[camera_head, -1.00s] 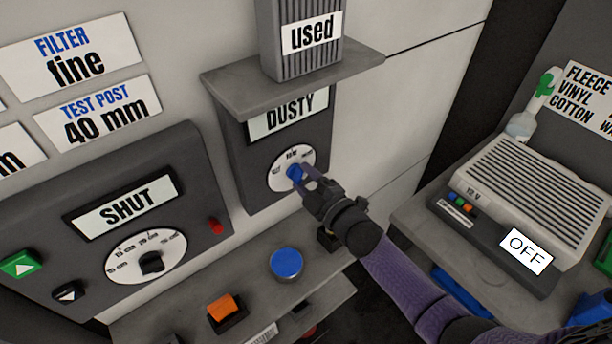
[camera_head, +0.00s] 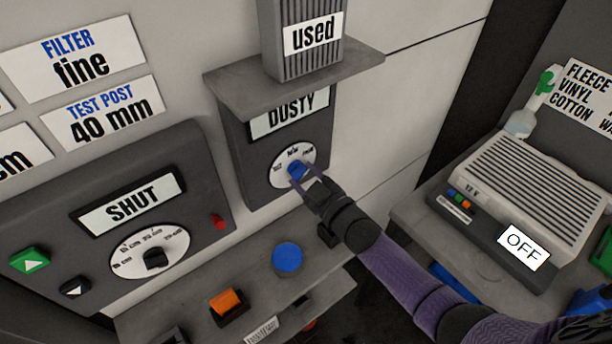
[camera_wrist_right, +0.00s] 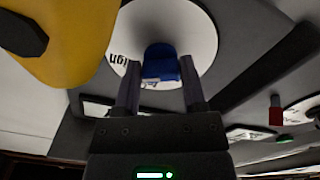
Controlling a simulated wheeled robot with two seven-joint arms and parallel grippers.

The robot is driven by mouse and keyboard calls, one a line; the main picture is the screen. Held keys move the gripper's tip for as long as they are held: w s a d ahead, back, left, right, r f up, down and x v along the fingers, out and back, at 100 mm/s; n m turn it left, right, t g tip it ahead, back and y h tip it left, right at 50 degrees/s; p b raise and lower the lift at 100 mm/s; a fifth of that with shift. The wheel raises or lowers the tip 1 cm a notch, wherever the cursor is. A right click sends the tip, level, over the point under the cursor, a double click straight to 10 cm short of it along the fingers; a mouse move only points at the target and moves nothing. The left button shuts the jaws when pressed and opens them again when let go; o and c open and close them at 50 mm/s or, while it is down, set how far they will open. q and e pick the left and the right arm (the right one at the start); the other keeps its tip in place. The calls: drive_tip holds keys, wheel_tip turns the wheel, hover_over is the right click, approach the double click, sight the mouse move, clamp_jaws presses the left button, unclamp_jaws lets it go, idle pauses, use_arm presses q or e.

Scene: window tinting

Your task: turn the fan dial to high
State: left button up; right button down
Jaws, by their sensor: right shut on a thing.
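The fan dial is a blue knob (camera_head: 297,169) on a white round face (camera_head: 281,177), set in the dark panel (camera_head: 262,195) under a "DUSTY" display (camera_head: 289,115). My right gripper (camera_head: 304,177) is at the knob with its two fingers around it. In the right wrist view the blue knob (camera_wrist_right: 161,62) shows between and just past the fingertips (camera_wrist_right: 160,85). The marks on the face are small and partly hidden, so I cannot read the setting. My left gripper is not in view.
A ledge with a ribbed "used" block (camera_head: 309,60) sits above the panel. Left is a "SHUT" panel with a black dial (camera_head: 155,257). Below are a blue button (camera_head: 288,258) and an orange switch (camera_head: 227,301). A grey unit reading "OFF" (camera_head: 524,246) stands right.

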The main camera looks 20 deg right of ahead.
drive_tip(key=shift+f, duration=0.1)
idle(0.3)
drive_tip(key=shift+c, duration=0.8)
unclamp_jaws()
drive_tip(key=p+v, duration=0.1)
drive_tip(key=v, duration=0.9)
